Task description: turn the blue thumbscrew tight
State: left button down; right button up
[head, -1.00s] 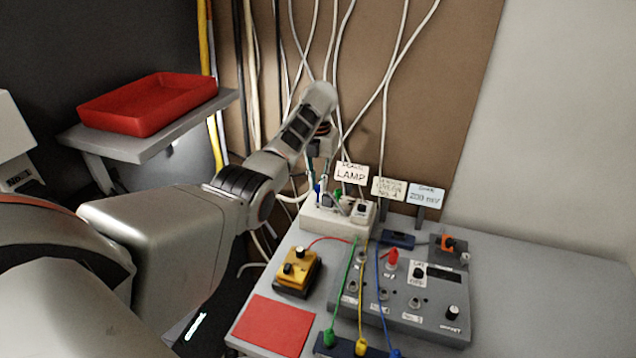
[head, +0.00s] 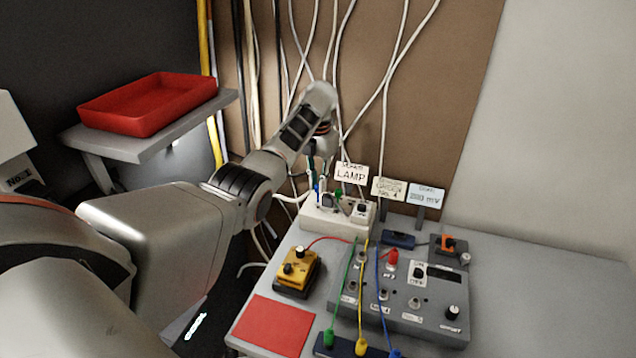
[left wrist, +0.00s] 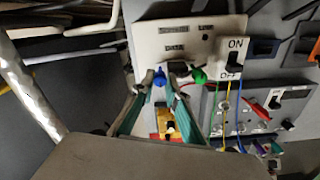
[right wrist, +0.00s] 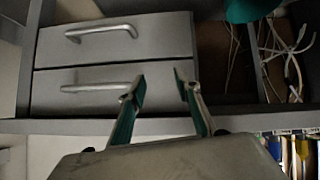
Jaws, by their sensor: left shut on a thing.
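The blue thumbscrew (left wrist: 159,78) stands on the white box (left wrist: 160,38) beside a green thumbscrew (left wrist: 198,76). My left gripper (left wrist: 160,80) is shut on the blue thumbscrew, with one finger on each side of it. In the head view my left gripper (head: 321,180) reaches down to the back left of the white box (head: 312,216), with the green thumbscrew (head: 338,192) just to its right. My right gripper (right wrist: 158,86) is open and empty in the right wrist view, in front of grey drawers (right wrist: 110,50).
A yellow box (head: 298,270) with black knobs, a red mat (head: 270,325) and a grey instrument panel (head: 430,300) share the table. Green, yellow and blue leads cross the panel. Label cards (head: 351,173) stand behind. A red tray (head: 150,100) sits on a shelf at left.

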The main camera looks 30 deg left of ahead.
pick_arm(q)
jog(key=c, duration=2)
grip_release()
notch_tip(320, 180, up, 12)
jog(key=shift+r, duration=0.1)
